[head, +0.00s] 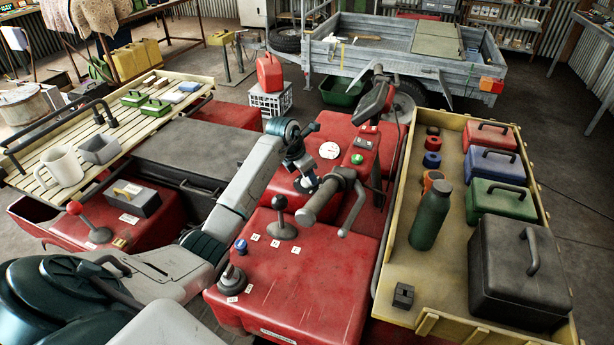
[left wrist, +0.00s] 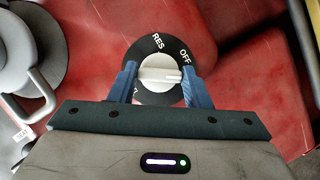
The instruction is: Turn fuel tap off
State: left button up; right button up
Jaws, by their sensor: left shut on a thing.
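The fuel tap is a round black dial with a pale grey knob (left wrist: 158,73) in the left wrist view, set on the red bodywork. Its rim reads RES at the top and OFF at the upper right; a third label at the lower left is mostly hidden. The knob's white pointer line points right, a little below the OFF label. My left gripper (left wrist: 163,86) has its blue fingers shut on either side of the knob. In the head view my left gripper (head: 306,180) is at the red body, and the tap is largely hidden there. My right gripper is not in view.
Handlebars with a grey grip (head: 320,200) and lever stand close beside the gripper. A black-knobbed lever (head: 282,222) rises from the red tank in front. A rack with a green bottle (head: 430,215) and toolboxes lies right. A slatted rack (head: 100,130) is left.

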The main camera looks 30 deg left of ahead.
pick_arm(q)
jog(key=n+y+b, duration=0.1)
jog(key=n, duration=0.1)
jog(key=shift+n, duration=0.4)
jog(key=shift+d+f+n+y+b, duration=0.15)
jog(key=shift+n+y+b, duration=0.3)
jog(key=shift+n, duration=0.35)
jog(key=n+b, duration=0.2)
jog(key=b, duration=0.1)
jog(key=shift+y, duration=0.35)
jog(key=shift+n+b, duration=0.3)
jog(key=shift+b, duration=0.15)
jog(key=shift+r, duration=0.2)
jog(key=o, duration=1)
